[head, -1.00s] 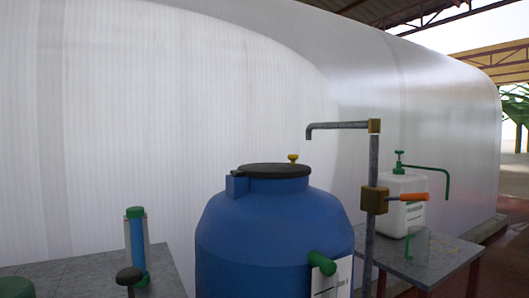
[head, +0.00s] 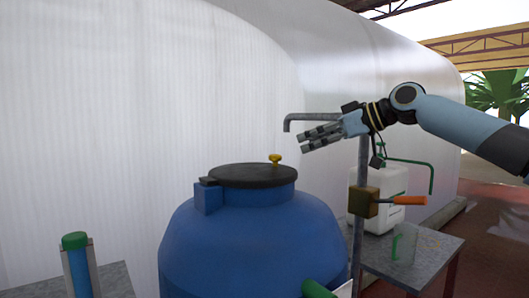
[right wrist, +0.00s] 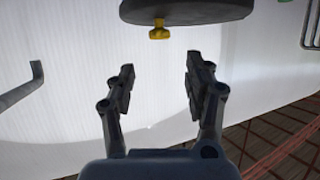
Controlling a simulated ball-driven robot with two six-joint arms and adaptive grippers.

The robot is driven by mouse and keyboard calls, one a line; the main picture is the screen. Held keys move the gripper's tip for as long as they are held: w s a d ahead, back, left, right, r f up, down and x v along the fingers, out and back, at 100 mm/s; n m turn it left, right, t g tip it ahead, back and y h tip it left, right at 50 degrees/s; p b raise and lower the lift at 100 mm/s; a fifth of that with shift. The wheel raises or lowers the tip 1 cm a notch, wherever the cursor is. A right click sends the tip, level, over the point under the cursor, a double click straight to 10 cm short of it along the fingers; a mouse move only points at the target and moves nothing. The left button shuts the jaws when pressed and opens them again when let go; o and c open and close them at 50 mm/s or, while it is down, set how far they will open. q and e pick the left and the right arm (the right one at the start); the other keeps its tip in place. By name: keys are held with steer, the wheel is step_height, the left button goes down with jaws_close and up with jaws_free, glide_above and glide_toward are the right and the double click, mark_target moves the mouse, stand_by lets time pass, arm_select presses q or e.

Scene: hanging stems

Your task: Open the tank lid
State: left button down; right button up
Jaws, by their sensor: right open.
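The blue tank (head: 250,245) stands in the lower middle of the head view. Its black round lid (head: 252,176) lies flat on the neck, shut, with a small yellow knob (head: 275,159) near the right part of its rim. In the right wrist view the lid (right wrist: 188,12) is at the top edge, with the knob (right wrist: 159,30) in front of the gap between my fingers. My right gripper (head: 304,140) reaches in from the right, above and to the right of the knob. It is open and empty, apart from the knob; its fingers also show in the right wrist view (right wrist: 158,75). My left gripper is not in view.
A green-capped tube (head: 77,265) is at lower left.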

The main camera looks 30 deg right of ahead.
mark_target(281, 168)
steer(key=p+x, duration=0.2)
steer(key=x, duration=0.7)
steer(key=shift+w+f, duration=0.1)
steer(key=shift+w+a+f, duration=0.25)
steer(key=shift+w+f, duration=0.05)
steer(key=shift+w, duration=0.1)
jaws_close()
